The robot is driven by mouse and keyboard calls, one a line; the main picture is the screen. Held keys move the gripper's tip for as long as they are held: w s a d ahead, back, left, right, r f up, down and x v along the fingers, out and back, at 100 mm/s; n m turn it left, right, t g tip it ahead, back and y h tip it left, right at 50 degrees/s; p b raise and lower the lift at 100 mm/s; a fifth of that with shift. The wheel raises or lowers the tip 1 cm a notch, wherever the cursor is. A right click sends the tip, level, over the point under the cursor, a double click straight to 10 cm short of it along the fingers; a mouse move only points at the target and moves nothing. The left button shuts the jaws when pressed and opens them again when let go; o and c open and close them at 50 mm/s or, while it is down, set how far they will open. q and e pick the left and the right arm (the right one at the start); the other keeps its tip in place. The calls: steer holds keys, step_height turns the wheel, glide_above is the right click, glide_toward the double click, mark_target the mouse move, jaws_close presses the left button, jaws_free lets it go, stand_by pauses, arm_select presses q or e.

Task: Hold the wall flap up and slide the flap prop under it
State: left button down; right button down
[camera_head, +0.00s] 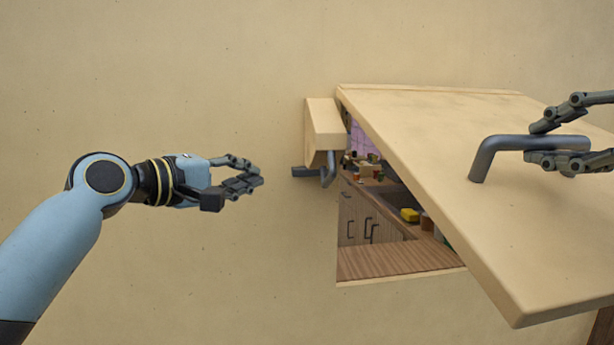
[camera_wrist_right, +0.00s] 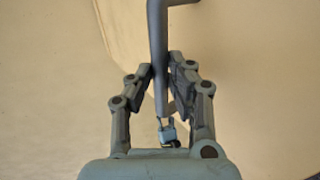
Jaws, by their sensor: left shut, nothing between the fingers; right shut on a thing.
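The wall flap (camera_head: 430,150) is a beige panel tilted up and outward over an opening in the wall. My right gripper (camera_head: 548,143) is shut on the flap's grey bar handle (camera_head: 485,155); the handle also runs between its fingers in the right wrist view (camera_wrist_right: 158,40). Left of the opening, a beige block (camera_head: 322,120) juts from the wall with a grey hooked metal piece and a dark bar (camera_head: 305,172) below it. This looks like the flap prop, beside the flap's edge. My left gripper (camera_head: 243,181) is shut and empty, left of the dark bar and apart from it.
Through the opening I see a wooden counter (camera_head: 395,262) with cabinet doors, a yellow item (camera_head: 410,215) and small jars. Plain beige wall (camera_head: 200,70) surrounds the opening. The space around my left gripper is clear.

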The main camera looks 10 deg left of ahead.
mark_target(325, 146)
steer(key=shift+r, duration=0.1)
arm_select(q)
steer(key=s+d+x, duration=0.1)
steer(key=d+x, duration=0.1)
steer(key=x, duration=1)
steer(key=shift+d+f, duration=0.2)
steer(key=shift+d, duration=0.05)
steer(key=w+d, duration=0.2)
steer(key=d, duration=0.5)
steer(key=shift+w+d, duration=0.15)
steer(key=shift+w, duration=0.1)
arm_select(e)
steer(key=shift+a, duration=0.1)
